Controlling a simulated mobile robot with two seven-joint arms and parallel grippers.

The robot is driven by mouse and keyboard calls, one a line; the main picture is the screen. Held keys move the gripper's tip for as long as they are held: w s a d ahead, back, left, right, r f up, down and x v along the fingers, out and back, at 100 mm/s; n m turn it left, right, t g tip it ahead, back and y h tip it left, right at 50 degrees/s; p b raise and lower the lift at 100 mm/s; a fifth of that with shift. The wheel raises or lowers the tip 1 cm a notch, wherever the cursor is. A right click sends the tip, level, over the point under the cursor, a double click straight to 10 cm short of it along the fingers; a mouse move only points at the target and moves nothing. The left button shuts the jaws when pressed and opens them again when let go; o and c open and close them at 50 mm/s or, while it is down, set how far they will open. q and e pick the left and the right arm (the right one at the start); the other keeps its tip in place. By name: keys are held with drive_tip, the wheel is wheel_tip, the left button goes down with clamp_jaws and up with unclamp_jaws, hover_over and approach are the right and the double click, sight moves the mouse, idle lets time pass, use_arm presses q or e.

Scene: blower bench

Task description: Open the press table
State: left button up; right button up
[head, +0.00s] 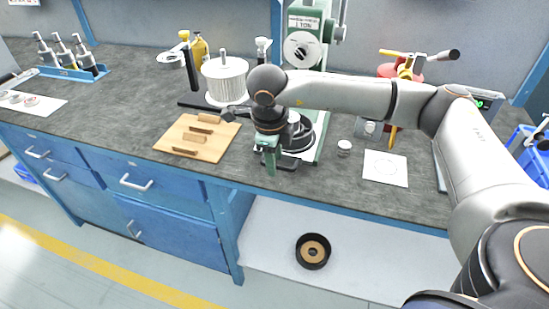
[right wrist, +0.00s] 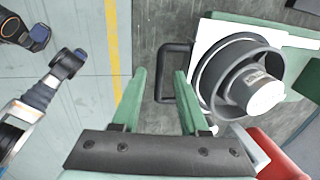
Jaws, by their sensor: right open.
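The green press (head: 307,22) stands at the middle of the bench. Its low table carries a round black dish (right wrist: 207,82) with a grey and white cylinder in it, on a white plate (right wrist: 207,38). A black U-shaped handle (right wrist: 160,75) sticks out from the table's near side. My right gripper (head: 268,168) is open at the table's front; it also shows in the right wrist view (right wrist: 159,72). There its green fingers appear on either side of the handle's outer bar, with no visible grip. Contact and depth cannot be told. My left gripper is not in view.
A wooden board (head: 228,155) with brown blocks lies left of the gripper. A ribbed white cylinder (head: 225,82) stands behind it. A white sheet (head: 385,169) and small metal part (head: 344,147) lie right of the press. A black ring (head: 313,250) rests on the shelf below.

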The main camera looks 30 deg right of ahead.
wheel_tip(320, 180, up, 12)
drive_tip(key=s+a, duration=0.1)
drive_tip(key=a, duration=0.1)
drive_tip(key=shift+s+r+p, duration=0.15)
drive_tip(key=shift+s+p, duration=0.15)
drive_tip(key=shift+p, duration=0.1)
idle(0.4)
